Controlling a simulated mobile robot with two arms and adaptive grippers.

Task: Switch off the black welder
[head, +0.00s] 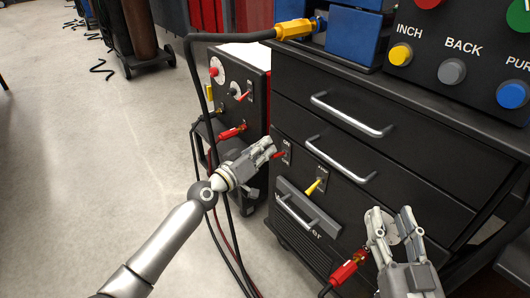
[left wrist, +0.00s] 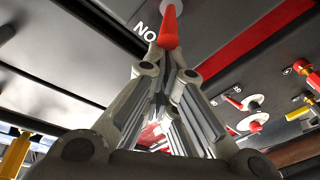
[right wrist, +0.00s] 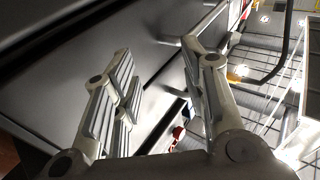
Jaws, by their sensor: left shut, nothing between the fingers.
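The black welder (head: 262,187) is the low black unit with lettering partly hidden behind a handle. On its front is a switch with a red lever (head: 279,154) and an "ON" label above it. To its right is a switch with a yellow lever (head: 316,187). My left gripper (head: 271,147) is shut and empty, with its fingertips right beside the red lever. In the left wrist view the red lever (left wrist: 168,28) stands just beyond the fingertips; I cannot tell whether they touch. My right gripper (head: 392,214) is open and empty in front of the drawers, right of the welder.
A black drawer cabinet with silver handles (head: 352,116) rises above. A panel with coloured buttons (head: 451,71) is at the upper right. A second machine (head: 233,88) with a red plug stands behind. Cables (head: 187,70) hang near my left arm. A red connector (head: 347,272) sticks out low.

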